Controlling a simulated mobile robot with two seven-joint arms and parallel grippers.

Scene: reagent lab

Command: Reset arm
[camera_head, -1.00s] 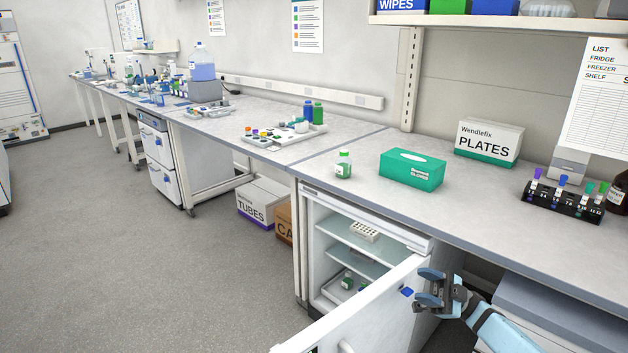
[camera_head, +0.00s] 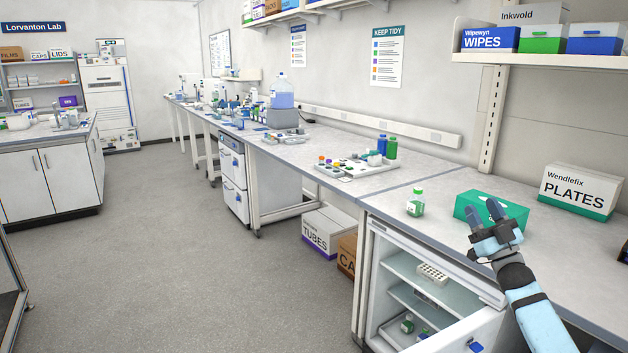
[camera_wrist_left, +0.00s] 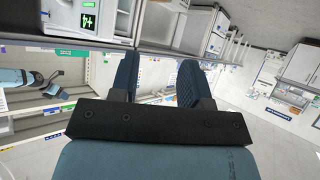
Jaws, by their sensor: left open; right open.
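My right gripper (camera_head: 484,216) is open and empty, raised at the right of the head view. It shows in front of the green tissue box on the bench, and I cannot tell the gap between them. My right arm comes up from the lower right. My left gripper (camera_wrist_left: 158,75) shows only in the left wrist view, with its two dark blue fingers apart and nothing between them. A light blue arm of mine shows at the left of that view. The left arm is not in the head view.
The under-bench fridge door (camera_head: 455,335) stands open below my right gripper. A green-capped bottle (camera_head: 415,202), the green tissue box (camera_head: 470,210) and a PLATES box (camera_head: 577,190) stand on the bench. TUBES box (camera_head: 328,232) sits underneath. The floor (camera_head: 190,270) at left is clear.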

